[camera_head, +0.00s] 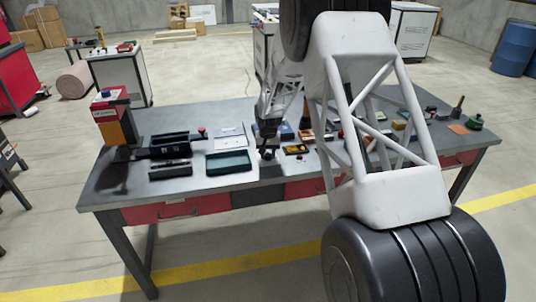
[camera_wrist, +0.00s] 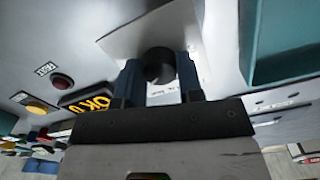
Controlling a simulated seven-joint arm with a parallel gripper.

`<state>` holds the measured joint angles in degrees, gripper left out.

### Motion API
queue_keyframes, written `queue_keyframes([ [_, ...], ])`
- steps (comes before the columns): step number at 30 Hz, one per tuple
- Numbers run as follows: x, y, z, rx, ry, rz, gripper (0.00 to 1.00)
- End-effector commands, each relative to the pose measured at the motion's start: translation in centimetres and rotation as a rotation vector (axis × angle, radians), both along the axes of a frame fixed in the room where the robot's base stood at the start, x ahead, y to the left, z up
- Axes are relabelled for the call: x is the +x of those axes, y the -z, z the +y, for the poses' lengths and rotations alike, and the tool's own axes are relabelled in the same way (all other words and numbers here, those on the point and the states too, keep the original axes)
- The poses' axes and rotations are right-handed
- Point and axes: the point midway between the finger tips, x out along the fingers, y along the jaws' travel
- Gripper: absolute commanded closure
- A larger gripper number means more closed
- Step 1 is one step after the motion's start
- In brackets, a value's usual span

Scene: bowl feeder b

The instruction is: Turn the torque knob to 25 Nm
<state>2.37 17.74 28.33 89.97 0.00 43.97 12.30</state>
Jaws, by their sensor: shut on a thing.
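The torque knob (camera_wrist: 159,65) is a black round knob on a pale panel, in the upper middle of the wrist view. My gripper (camera_wrist: 160,73) has one dark blue finger on each side of it and is shut on it. The fingers and the tilted view hide any scale or pointer, so I cannot tell the knob's setting. A black display (camera_wrist: 88,103) with amber characters, seemingly "OK" and a 0, sits to the left. In the head view my gripper (camera_head: 267,142) is low over the middle of the workbench (camera_head: 225,190); the knob is too small to make out there.
A teal tray (camera_head: 228,162), black trays (camera_head: 170,168) and an orange-and-red box (camera_head: 115,118) stand left on the bench. Several small items crowd the right side.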

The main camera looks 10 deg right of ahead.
Motion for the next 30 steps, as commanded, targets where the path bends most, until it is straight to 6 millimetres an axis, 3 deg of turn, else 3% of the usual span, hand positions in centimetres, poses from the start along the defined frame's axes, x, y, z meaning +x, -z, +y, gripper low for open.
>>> queue_keyframes([
  [15,0.01,-0.11,-0.01,0.000,0.430,-0.001,0.89],
  [30,0.03,-0.11,-0.02,0.001,0.547,-0.001,0.89],
])
